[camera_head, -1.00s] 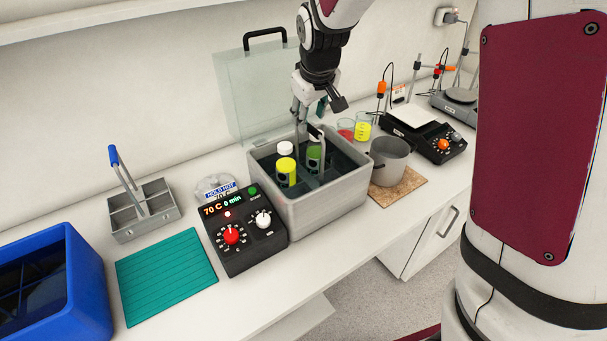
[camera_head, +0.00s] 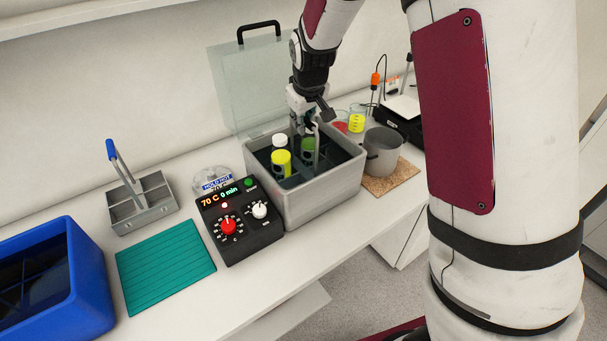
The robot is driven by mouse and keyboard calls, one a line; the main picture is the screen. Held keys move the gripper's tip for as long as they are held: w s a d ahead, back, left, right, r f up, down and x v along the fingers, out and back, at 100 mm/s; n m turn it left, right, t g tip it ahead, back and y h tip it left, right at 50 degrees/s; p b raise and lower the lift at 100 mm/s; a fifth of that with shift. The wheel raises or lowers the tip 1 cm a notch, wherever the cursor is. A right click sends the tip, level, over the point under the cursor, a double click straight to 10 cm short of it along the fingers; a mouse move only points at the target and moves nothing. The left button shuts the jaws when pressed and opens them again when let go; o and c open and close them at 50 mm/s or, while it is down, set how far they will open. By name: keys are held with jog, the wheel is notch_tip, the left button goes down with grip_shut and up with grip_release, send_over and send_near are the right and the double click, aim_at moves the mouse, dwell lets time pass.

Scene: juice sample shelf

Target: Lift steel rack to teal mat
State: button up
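The steel rack (camera_head: 317,152) stands inside the grey water bath (camera_head: 318,201); its upright handle part shows, and its base is hidden by the bath walls and bottles. My gripper (camera_head: 312,117) points down at the top of the rack's handle, over the back right of the bath. The fingers are small and overlap the handle, so I cannot tell whether they are closed on it. The teal mat (camera_head: 166,266) lies flat and empty on the bench at left.
A black control box (camera_head: 240,228) reading 70 C stands between bath and mat. A grey carrier with a blue handle (camera_head: 142,208) stands behind the mat; a blue bin (camera_head: 88,290) is left of it. A clear lid (camera_head: 245,90) stands behind the bath; a steel pot (camera_head: 384,152) is right.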

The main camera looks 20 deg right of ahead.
jog(key=shift+w+r, duration=0.1)
grip_shut()
jog(key=shift+r, duration=0.3)
notch_tip(320, 180, up, 18)
jog(key=b, duration=0.3)
jog(key=shift+f, duration=0.25)
jog(key=s+a+f+p, duration=0.1)
jog(key=a, duration=0.4)
jog(key=s+a+f+p, duration=0.1)
jog(key=s+a+p, duration=0.1)
jog(key=a, duration=0.3)
jog(key=shift+s+a+f, duration=0.15)
jog(key=shift+s+f, duration=0.15)
dwell(0.7)
